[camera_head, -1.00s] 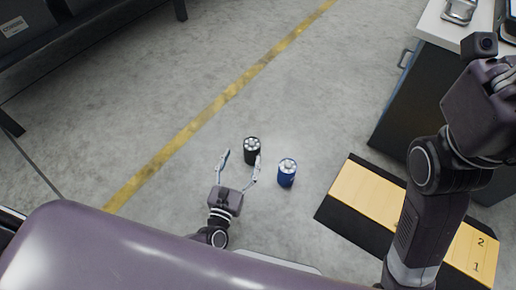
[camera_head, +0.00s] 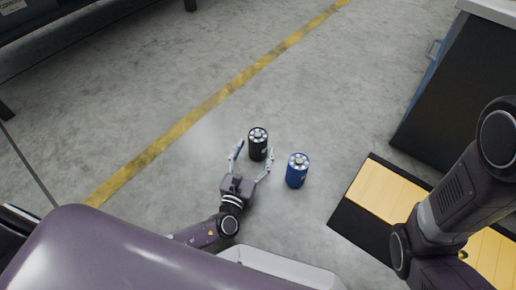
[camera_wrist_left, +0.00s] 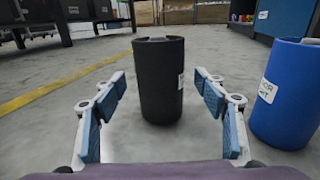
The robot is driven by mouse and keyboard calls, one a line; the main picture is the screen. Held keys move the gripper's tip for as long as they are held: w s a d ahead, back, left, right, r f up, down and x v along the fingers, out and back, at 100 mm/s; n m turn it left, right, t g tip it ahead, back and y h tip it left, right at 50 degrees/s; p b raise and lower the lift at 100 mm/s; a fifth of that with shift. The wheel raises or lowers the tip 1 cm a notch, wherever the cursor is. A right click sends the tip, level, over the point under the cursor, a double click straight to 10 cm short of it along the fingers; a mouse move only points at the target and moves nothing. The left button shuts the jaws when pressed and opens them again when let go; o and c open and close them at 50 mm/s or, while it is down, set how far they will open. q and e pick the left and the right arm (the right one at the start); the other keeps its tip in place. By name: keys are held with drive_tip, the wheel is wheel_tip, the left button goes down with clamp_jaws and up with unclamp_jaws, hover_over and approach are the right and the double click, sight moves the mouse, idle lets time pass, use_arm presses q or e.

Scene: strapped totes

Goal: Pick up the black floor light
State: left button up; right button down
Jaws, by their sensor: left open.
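The black floor light (camera_head: 258,143) is a short black cylinder with a ring of pale lamps on top. It stands upright on the concrete floor. In the left wrist view the black light (camera_wrist_left: 160,82) stands centred ahead, between the lines of the two open fingers. My left gripper (camera_head: 251,160) is open and empty, low near the floor, its fingertips at the near side of the black light. The fingers (camera_wrist_left: 163,105) appear apart from it, with gaps on both sides. My right arm shows at the right of the head view, but its gripper is out of frame.
A blue floor light (camera_head: 297,172) stands close to the right of the black one, near my right-hand finger; it also shows in the left wrist view (camera_wrist_left: 285,95). A yellow-topped black platform (camera_head: 385,195) and a dark cabinet (camera_head: 465,90) are at the right. A yellow line (camera_head: 210,104) crosses clear floor.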

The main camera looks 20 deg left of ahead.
use_arm(q)
drive_tip(key=shift+w+b, duration=0.4)
drive_tip(key=shift+w, duration=1)
drive_tip(key=c, duration=1.7)
drive_tip(key=shift+r, duration=0.1)
clamp_jaws()
